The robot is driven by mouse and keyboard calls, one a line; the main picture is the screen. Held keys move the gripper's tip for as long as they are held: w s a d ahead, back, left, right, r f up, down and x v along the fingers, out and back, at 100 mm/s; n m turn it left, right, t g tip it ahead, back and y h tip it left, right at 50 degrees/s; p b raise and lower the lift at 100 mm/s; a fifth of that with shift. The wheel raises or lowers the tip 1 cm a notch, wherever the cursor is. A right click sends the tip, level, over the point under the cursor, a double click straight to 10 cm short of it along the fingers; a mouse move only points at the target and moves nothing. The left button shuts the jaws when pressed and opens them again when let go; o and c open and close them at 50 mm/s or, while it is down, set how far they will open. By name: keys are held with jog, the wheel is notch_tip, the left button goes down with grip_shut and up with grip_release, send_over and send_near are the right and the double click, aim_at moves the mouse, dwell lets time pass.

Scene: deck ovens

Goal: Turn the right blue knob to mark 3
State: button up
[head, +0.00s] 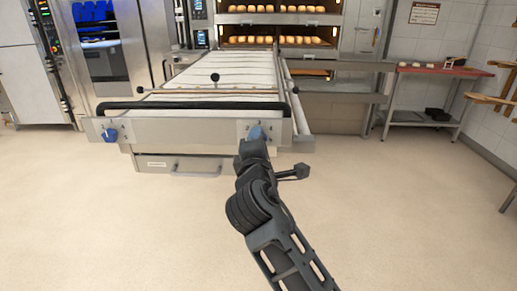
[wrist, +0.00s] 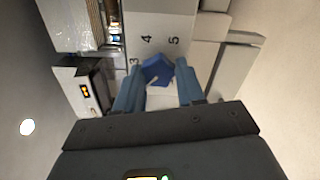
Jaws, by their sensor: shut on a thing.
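The right blue knob (head: 257,131) is on the right of the front panel of the long loader. My gripper (head: 256,138) reaches it from the front. In the wrist view the blue knob (wrist: 157,71) sits between the two blue fingertips of my gripper (wrist: 160,77), which is shut on it. The printed marks 3, 4 and 5 show beside the knob. A short pale line shows on the knob, but I cannot tell which mark it points at. The lower part of the dial is hidden by the fingers and gripper body.
A left blue knob (head: 110,134) is on the same panel (head: 185,130). A black bar (head: 190,105) runs above the panel, and a drawer handle (head: 195,174) is below. A red-topped table (head: 440,70) stands at the right. The floor in front is clear.

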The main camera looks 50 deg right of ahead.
jog(key=shift+f+m+b, duration=0.1)
jog(key=shift+m+b, duration=2.95)
jog(key=shift+m, duration=1.85)
jog(key=o, duration=1)
jog(key=shift+o, duration=0.2)
jog(key=v, duration=0.8)
jog(key=shift+b, duration=0.35)
jog(key=shift+w, duration=0.1)
